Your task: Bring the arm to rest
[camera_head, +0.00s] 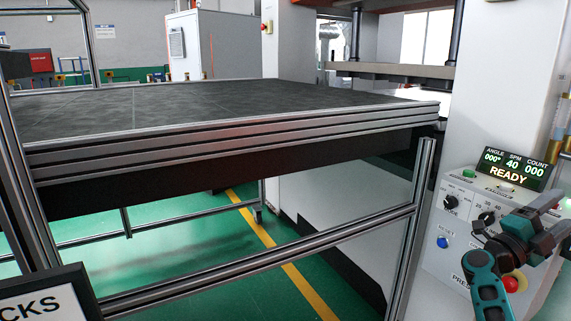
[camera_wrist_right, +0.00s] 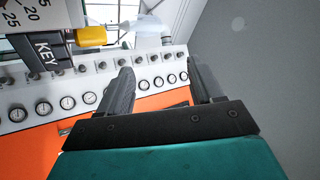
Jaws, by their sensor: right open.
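My right gripper (camera_head: 553,236) is at the lower right in the head view, in front of the control panel of a machine. In the right wrist view its two fingers (camera_wrist_right: 162,88) stand apart with nothing between them. In the head view the gripper and its teal wrist cover part of the panel, close to the red button (camera_head: 515,283). I cannot tell whether it touches the panel. My left gripper is not in view.
A dark-topped table (camera_head: 230,105) with an aluminium frame fills the left and middle. The control panel (camera_head: 455,215) has knobs, a blue button (camera_head: 442,242) and a display (camera_head: 508,168) reading READY. Green floor (camera_head: 180,255) shows below the table. A sign (camera_head: 45,300) stands at lower left.

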